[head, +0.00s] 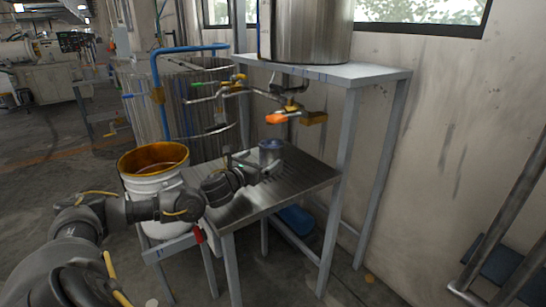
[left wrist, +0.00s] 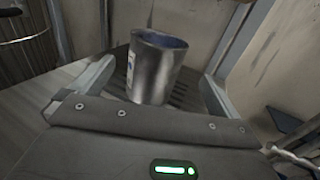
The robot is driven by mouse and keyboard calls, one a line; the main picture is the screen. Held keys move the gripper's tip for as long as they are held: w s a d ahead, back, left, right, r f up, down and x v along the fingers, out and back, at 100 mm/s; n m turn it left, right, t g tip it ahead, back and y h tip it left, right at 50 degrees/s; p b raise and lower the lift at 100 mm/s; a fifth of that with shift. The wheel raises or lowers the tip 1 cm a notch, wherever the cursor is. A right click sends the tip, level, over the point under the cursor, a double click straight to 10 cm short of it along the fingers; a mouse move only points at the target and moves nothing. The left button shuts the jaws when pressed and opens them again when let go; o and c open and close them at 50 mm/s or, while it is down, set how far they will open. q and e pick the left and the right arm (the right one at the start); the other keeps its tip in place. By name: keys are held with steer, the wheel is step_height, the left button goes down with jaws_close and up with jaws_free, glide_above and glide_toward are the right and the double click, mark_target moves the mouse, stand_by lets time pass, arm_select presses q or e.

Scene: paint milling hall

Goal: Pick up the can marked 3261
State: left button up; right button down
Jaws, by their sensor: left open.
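A metal can (head: 271,152) with a dark blue top stands upright on the metal table (head: 300,188). It also shows in the left wrist view (left wrist: 155,72), with part of a pale label on its left side. No number can be read on it. My left gripper (head: 262,166) is at the can, just above the table top. In the left wrist view its two fingers (left wrist: 152,85) stand wide apart, one on each side of the can, with gaps visible. My right gripper is in neither view.
A white bucket with an orange-brown rim (head: 152,190) stands left of the table. Pipes and a valve with an orange handle (head: 277,118) hang above the can, under a large steel tank (head: 308,30) on a stand. A wall closes the right side.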

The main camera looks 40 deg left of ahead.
mark_target(265, 155)
arm_select(q)
steer(key=shift+w+a, duration=0.2)
steer(key=shift+w, duration=1.3)
steer(key=w, duration=0.2)
steer(key=w+a+p, duration=0.1)
steer(key=w, duration=0.2)
steer(key=shift+r, duration=0.2)
steer(key=c, duration=1.6)
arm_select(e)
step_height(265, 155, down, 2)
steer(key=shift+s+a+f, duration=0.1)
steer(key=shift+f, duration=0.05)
arm_select(q)
steer(key=shift+r, duration=0.15)
